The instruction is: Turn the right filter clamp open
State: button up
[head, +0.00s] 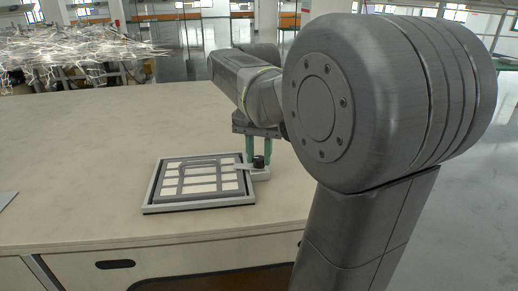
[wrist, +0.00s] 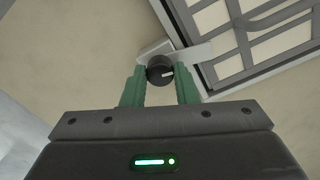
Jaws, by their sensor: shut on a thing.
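The filter (head: 200,180) lies in a light grey frame on the bench, with pale panels behind a dark grid. The right filter clamp has a dark round knob (wrist: 160,70) with a white mark and a light metal arm (wrist: 190,55). The arm reaches over the frame's edge in the wrist view. My gripper (head: 259,156) points down at the frame's right side. Its green fingers are shut on the knob, one on each side. The knob also shows between the fingers in the head view (head: 259,162). No left clamp can be made out.
The pale bench top (head: 80,150) is wide and clear left of and behind the frame. The bench front has a dark slot (head: 115,264). A bright wiry tangle (head: 75,52) shows beyond the bench.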

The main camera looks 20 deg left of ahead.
aim_at(259, 158)
jog(key=m+p, duration=0.1)
jog(key=m, duration=0.1)
jog(key=m+p, duration=0.1)
jog(key=m, duration=0.1)
jog(key=shift+r+m, duration=0.2)
jog(key=shift+m, duration=0.1)
jog(key=m+p, duration=0.1)
jog(key=m, duration=0.2)
jog(key=shift+m+p, duration=0.3)
jog(key=shift+p, duration=0.05)
jog(key=m+p, duration=0.1)
jog(key=m, duration=0.2)
jog(key=shift+m, duration=0.3)
jog(key=shift+f+m+p, duration=0.1)
jog(key=shift+m+p, duration=0.35)
jog(key=shift+m, duration=1.35)
jog(key=o, duration=1)
notch_tip(259, 158, up, 14)
jog(key=shift+f+b, duration=0.1)
jog(key=shift+b, duration=0.45)
